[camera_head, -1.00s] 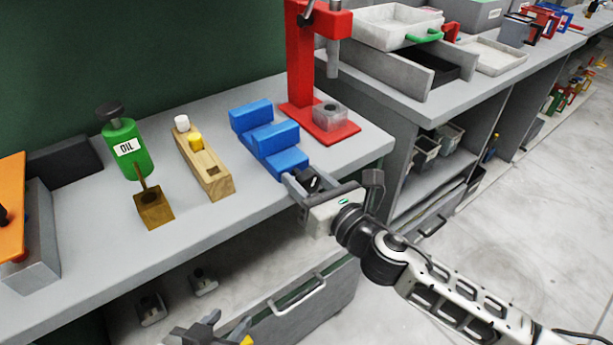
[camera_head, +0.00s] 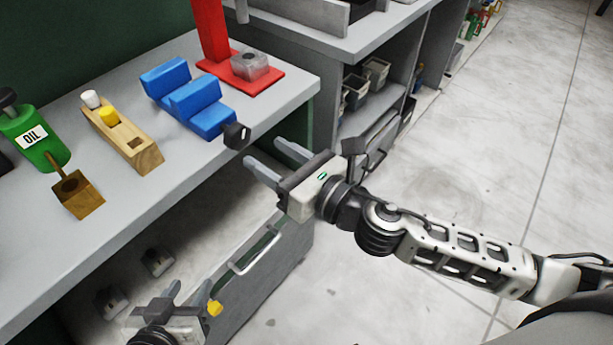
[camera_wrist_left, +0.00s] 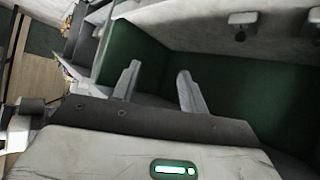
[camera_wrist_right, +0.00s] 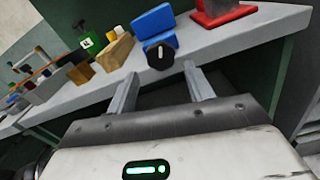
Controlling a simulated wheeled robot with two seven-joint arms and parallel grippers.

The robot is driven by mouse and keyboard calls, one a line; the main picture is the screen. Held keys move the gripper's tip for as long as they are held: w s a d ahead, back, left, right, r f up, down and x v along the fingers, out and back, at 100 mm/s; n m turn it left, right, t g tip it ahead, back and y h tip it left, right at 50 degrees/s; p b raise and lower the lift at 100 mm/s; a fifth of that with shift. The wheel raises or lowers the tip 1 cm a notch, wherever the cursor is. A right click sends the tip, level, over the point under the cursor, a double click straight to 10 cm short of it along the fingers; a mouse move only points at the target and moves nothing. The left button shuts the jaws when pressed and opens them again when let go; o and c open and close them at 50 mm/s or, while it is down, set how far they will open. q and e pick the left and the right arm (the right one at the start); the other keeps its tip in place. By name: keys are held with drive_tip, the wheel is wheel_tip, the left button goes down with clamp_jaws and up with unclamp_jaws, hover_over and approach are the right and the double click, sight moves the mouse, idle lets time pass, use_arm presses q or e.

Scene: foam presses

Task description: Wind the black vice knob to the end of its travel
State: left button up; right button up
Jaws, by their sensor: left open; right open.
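The blue vice (camera_head: 188,98) sits at the bench's front edge, with its black knob (camera_head: 237,135) sticking out over the edge. In the right wrist view the knob (camera_wrist_right: 159,55) shows with a pale line on its face, and the blue vice (camera_wrist_right: 155,25) is behind it. My right gripper (camera_head: 270,158) is open and empty, apart from the knob, with its fingertips just right of and below it in the head view. My left gripper (camera_head: 190,290) is open and empty, low in front of the bench.
On the bench stand a green oil can (camera_head: 35,138), a brass block (camera_head: 78,196), a wooden block (camera_head: 125,140) with white and yellow pegs, and a red press (camera_head: 250,82). Open floor (camera_head: 480,150) lies at the right.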

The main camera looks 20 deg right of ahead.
drive_tip(key=b+v, duration=0.1)
drive_tip(key=v, duration=0.6)
drive_tip(key=shift+b, duration=0.35)
